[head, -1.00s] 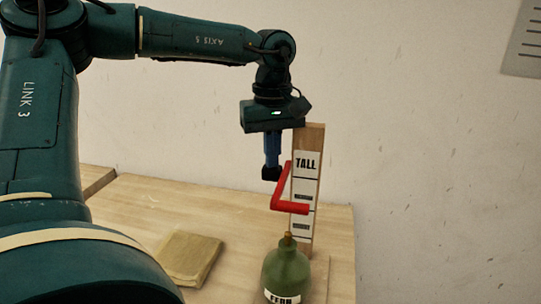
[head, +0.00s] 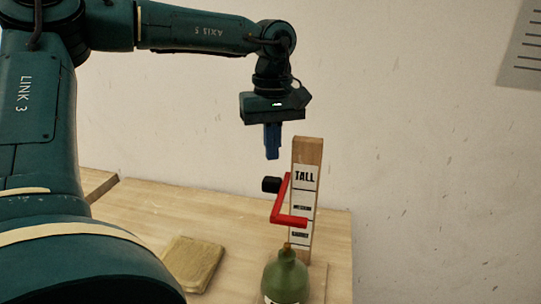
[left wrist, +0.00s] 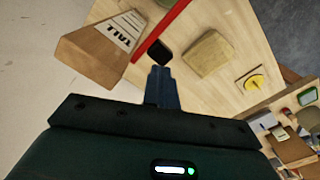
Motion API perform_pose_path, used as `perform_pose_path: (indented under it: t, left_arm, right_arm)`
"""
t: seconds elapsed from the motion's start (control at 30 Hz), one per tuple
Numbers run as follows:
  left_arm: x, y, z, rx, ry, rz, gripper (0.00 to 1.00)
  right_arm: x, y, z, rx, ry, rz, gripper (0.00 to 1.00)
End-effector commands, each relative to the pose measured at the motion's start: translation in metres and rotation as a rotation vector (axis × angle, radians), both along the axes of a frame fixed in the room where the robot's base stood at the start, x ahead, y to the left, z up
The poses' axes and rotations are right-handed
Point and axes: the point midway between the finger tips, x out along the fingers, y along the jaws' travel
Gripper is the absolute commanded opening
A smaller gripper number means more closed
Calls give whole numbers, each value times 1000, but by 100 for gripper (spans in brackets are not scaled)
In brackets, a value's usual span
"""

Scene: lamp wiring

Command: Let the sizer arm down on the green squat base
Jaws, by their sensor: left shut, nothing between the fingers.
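The sizer is an upright wooden post (head: 308,155) with a white scale marked TALL; it also shows in the left wrist view (left wrist: 88,52). Its red sizer arm (head: 281,200) has a black knob (head: 271,184), and its lower bar lies across the front of the scale. The green squat base (head: 286,277) stands below that bar, its brass stub (head: 287,246) upright with a gap showing between them in the picture. My left gripper (head: 272,158) is shut and empty, above the knob and apart from it. In the left wrist view the fingertips (left wrist: 161,70) point towards the knob (left wrist: 160,52).
A tan square block (head: 194,263) lies on the wooden table (head: 235,225) left of the base. The left wrist view also shows a yellow item (left wrist: 257,82) and a shelf with small things (left wrist: 290,125). The wall is behind the table.

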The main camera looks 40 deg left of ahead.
Motion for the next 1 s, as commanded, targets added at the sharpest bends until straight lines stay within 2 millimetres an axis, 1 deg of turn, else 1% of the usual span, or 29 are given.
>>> perform_pose_path:
  t: [0.03,0.23,0.3,0.43,0.57,1.0]
  left_arm:
    - [0,0,12,0,-1,0,0]
    - [0,0,36,1,-1,0,0]
    - [1,0,40,2,-2,1,0]
    - [0,0,52,1,-2,0,0]
    - [0,0,56,1,-1,0,0]
    - [0,0,56,0,0,0,0]
  right_arm:
    - [-1,-2,6,-3,10,-8,36]
    - [0,-2,15,-8,26,-14,36]
    - [2,-2,8,-12,27,-13,36]
    - [2,-2,7,-12,29,-11,36]
    - [1,-1,7,-14,29,-9,36]
    - [0,-2,7,-16,30,-3,36]
